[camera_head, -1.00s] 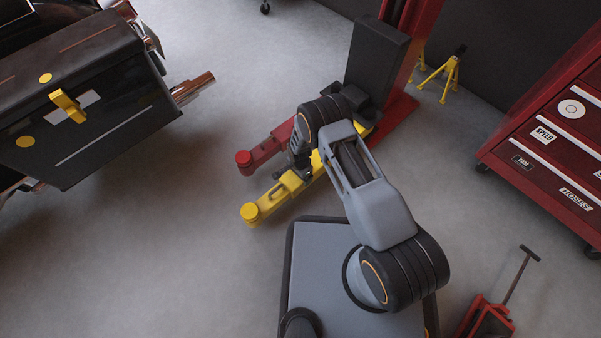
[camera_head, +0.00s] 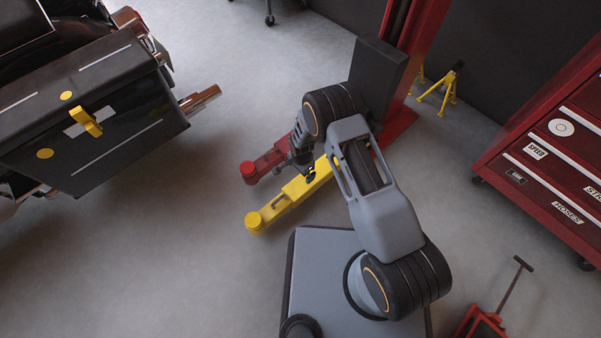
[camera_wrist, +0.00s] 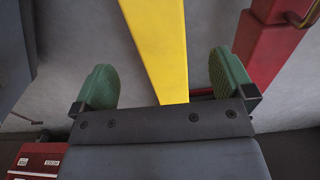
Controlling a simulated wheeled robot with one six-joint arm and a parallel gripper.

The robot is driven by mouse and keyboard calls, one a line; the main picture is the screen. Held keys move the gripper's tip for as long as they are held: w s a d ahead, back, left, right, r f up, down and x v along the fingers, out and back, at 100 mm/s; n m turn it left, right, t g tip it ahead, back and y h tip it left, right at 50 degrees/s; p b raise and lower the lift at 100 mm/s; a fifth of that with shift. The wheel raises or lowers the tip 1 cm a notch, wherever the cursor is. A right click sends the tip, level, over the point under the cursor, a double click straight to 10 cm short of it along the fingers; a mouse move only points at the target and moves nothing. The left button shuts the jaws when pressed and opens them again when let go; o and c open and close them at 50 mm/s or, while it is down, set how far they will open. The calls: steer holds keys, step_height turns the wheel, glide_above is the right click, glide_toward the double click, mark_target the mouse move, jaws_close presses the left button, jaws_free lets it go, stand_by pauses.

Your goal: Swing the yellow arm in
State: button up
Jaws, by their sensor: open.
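The yellow arm (camera_head: 285,201) is a low lift arm with a round pad at its free end. It reaches from the foot of the red lift post (camera_head: 408,50) toward the lower left. My gripper (camera_wrist: 164,80) is open, with one green fingertip on each side of the yellow arm (camera_wrist: 158,40) in the wrist view. A gap shows between the arm and each finger. In the head view my gripper (camera_head: 309,174) is over the middle of the yellow arm, partly hidden by my own wrist. The yellow arm's hinge end is hidden behind my arm.
A red lift arm (camera_head: 266,163) lies just beyond the yellow one; red metal also shows at the wrist view's upper right. A red tool chest (camera_head: 560,140) and red jack (camera_head: 485,322) are at right. Floor at lower left is clear.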

steer(key=shift+d+r, duration=0.1)
steer(key=shift+r, duration=1.05)
steer(key=d+r+n+t+p, duration=0.1)
steer(key=d+r+p, duration=0.35)
steer(key=r, duration=1.05)
steer(key=d+r+n+p, duration=0.2)
steer(key=r+p, duration=0.6)
steer(key=r, duration=0.6)
steer(key=d+r+n+t+p, duration=0.1)
steer(key=d+r+p, duration=0.35)
steer(key=r, duration=1.05)
steer(key=s+d+r+n+p, duration=0.1)
steer(key=s+d+r+p, duration=0.2)
steer(key=r, duration=0.7)
steer(key=s+d+r+n+t+p, duration=0.1)
steer(key=s+d+r+n+p, duration=0.1)
steer(key=s+r+p, duration=0.6)
steer(key=s+d+r+n+p, duration=0.2)
steer(key=s+d+r+p, duration=0.2)
steer(key=r+p, duration=0.3)
step_height(320, 180, up, 6)
steer(key=shift+s+f+t, duration=0.15)
steer(key=shift+s+t, duration=0.15)
steer(key=shift+s, duration=0.35)
steer(key=shift+d, duration=0.1)
